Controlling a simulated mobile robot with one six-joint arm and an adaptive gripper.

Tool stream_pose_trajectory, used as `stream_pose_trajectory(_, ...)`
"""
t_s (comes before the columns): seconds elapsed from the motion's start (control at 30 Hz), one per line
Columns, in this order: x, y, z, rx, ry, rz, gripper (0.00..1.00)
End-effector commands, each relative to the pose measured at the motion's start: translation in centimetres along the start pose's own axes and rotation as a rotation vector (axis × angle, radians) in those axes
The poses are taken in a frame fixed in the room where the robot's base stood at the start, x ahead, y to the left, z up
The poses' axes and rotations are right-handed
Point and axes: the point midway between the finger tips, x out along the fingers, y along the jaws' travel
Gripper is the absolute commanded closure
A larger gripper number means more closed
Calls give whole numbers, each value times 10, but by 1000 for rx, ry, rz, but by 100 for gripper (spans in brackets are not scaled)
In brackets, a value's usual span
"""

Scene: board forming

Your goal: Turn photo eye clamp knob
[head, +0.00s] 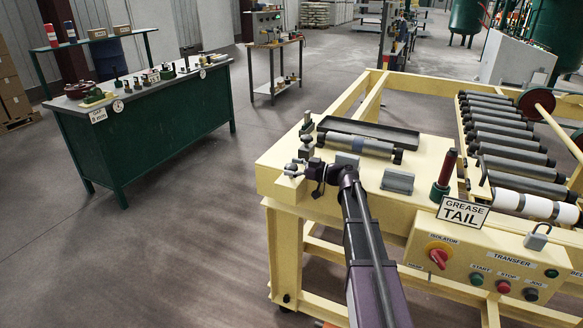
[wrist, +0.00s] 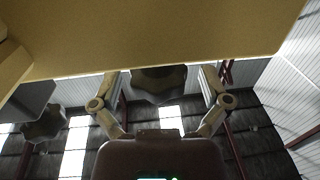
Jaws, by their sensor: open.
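In the wrist view a dark lobed knob (wrist: 158,84) sits between the two fingers of my gripper (wrist: 159,77), just under a yellow surface. The fingers are apart on either side of it, with gaps showing. A second, similar lobed knob (wrist: 45,122) is at the left, outside the fingers, below a grey block. In the head view my gripper (head: 297,167) is at the left corner of the yellow machine table, beside a small grey post fitting (head: 307,140). The knobs are too small and too covered by my gripper to tell apart there.
On the yellow table (head: 272,178) a dark tray (head: 370,132), a grey roller (head: 357,146), a grey block (head: 397,181) and a red-and-green post (head: 445,175) stand close to my arm. A control panel (head: 490,272) is at front right. Open floor lies left.

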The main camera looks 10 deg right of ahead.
Motion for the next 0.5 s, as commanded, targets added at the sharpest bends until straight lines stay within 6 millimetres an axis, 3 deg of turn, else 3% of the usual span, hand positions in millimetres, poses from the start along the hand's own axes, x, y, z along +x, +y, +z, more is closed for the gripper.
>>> stream_pose_trajectory(0.2, 0, 0, 0, 0, 0, 0, 4)
stream_pose_trajectory(0.27, 0, 0, 0, 0, 0, 0, 19)
stream_pose_trajectory(0.5, 0, 0, 0, 0, 0, -1, 86)
